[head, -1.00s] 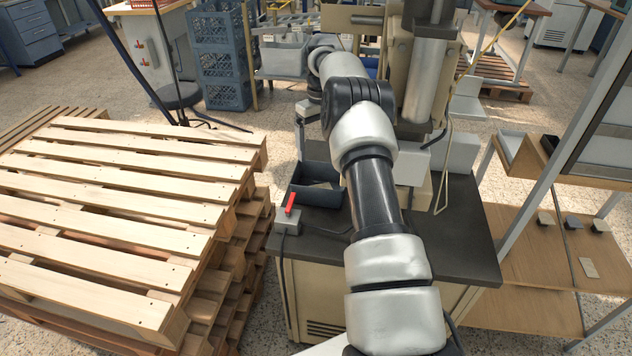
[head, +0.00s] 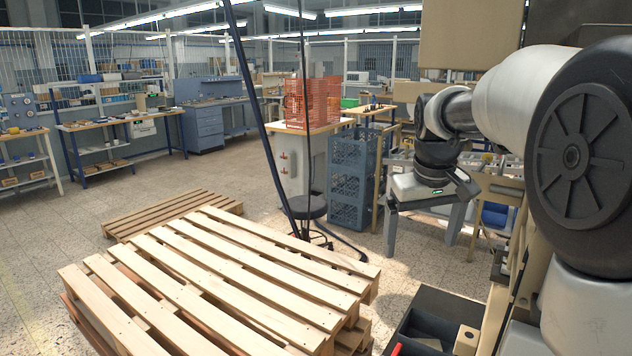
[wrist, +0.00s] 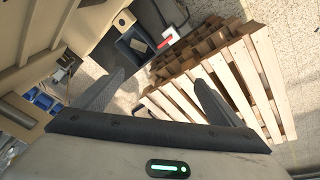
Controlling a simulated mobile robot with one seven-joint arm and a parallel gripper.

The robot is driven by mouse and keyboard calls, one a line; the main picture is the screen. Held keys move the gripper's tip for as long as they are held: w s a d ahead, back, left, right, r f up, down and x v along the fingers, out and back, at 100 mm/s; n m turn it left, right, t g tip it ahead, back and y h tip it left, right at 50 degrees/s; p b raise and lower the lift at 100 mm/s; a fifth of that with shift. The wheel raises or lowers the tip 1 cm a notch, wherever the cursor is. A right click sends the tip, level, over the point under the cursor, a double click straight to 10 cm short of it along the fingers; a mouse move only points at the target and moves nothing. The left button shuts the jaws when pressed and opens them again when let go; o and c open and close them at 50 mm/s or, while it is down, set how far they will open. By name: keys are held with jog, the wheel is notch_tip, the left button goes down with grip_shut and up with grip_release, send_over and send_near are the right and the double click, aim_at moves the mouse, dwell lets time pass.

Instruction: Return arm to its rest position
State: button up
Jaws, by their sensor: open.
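My gripper (head: 422,240) hangs below my bent arm at right of centre in the head view. Its two grey fingers point down and are spread apart. In the wrist view the fingers (wrist: 155,95) also stand wide apart with nothing between them. The gripper is clear of the pallets and the machine beside it. The fingers appear to touch nothing.
Stacked wooden pallets (head: 215,280) stand at lower left of my arm. Blue crates (head: 347,185) stand behind. Open floor lies left.

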jog(key=s+a+r+t+p, duration=0.1)
jog(key=s+a+p, duration=0.1)
jog(key=s, duration=1)
jog(key=s+a+r+m+t+p, duration=0.1)
jog(key=s+a, duration=0.3)
jog(key=s, duration=0.9)
jog(key=shift+a+m+t+y+p, duration=0.3)
jog(key=shift+t+y+p, duration=0.1)
jog(key=shift+p, duration=0.25)
jog(key=shift+c, duration=0.3)
